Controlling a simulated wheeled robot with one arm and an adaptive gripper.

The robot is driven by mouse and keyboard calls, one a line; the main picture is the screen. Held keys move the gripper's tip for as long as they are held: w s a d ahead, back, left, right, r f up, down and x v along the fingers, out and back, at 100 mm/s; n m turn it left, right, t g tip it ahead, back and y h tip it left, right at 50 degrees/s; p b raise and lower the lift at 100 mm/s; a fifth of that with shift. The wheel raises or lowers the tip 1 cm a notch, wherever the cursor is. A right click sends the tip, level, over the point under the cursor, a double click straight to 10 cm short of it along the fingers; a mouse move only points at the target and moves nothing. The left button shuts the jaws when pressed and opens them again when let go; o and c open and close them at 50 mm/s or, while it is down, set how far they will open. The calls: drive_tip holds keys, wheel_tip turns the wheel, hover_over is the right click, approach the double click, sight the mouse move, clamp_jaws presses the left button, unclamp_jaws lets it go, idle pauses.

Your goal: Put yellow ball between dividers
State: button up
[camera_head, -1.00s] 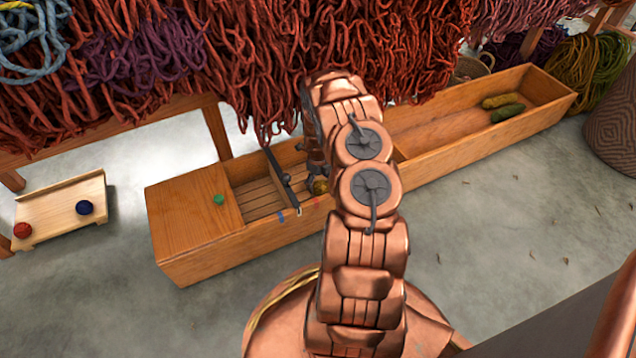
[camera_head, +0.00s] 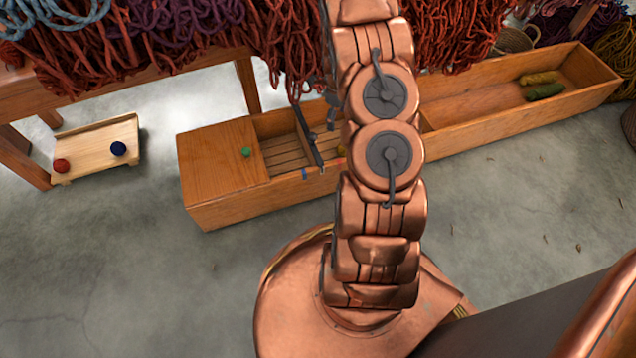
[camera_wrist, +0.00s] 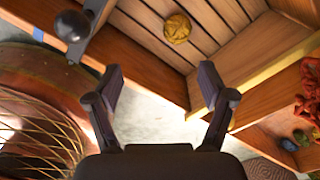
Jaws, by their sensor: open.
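The yellow ball (camera_wrist: 177,28) lies on the slatted floor of the long wooden box in the wrist view, close to a wooden wall on its right. In the head view only a sliver of it (camera_head: 341,151) shows beside my arm. A dark divider (camera_head: 308,137) crosses the box to the left of the ball; its dark rail and round knob (camera_wrist: 73,25) show at the upper left of the wrist view. A second divider cannot be made out. My gripper (camera_wrist: 160,85) is open and empty, apart from the ball. In the head view my arm mostly hides it.
The wooden box (camera_head: 250,206) has a lid section at its left end with a green ball (camera_head: 246,152) on it. A small tray (camera_head: 97,150) holds red and blue balls. Red wool (camera_head: 290,50) hangs above the box.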

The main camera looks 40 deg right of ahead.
drive_tip(key=s+a+r+n+g, duration=0.1)
drive_tip(key=s+a+r+n, duration=0.4)
drive_tip(key=a+r+n, duration=0.4)
drive_tip(key=s+a+r+n, duration=0.4)
drive_tip(key=a+r+n, duration=0.3)
drive_tip(key=a+r, duration=0.45)
drive_tip(key=s+a+r+n, duration=0.2)
drive_tip(key=s+a+n, duration=0.2)
drive_tip(key=s, duration=0.3)
drive_tip(key=s+a+r+n+g, duration=0.1)
drive_tip(key=s+a+r+n, duration=0.2)
drive_tip(key=s+n, duration=0.3)
drive_tip(key=s+a+r+n+g, duration=0.1)
drive_tip(key=s+a+r+n, duration=0.2)
drive_tip(key=s+a+n, duration=0.2)
drive_tip(key=s+a, duration=0.1)
drive_tip(key=s, duration=0.2)
drive_tip(key=shift+s+r+n, duration=0.15)
drive_tip(key=shift+s+n, duration=0.2)
drive_tip(key=shift+n, duration=0.05)
wheel_tip(320, 180, up, 42)
drive_tip(key=t+p, duration=0.1)
drive_tip(key=p, duration=3.8)
drive_tip(key=shift+d+f+t, duration=0.15)
drive_tip(key=shift+f+t, duration=0.1)
drive_tip(key=shift+t, duration=0.05)
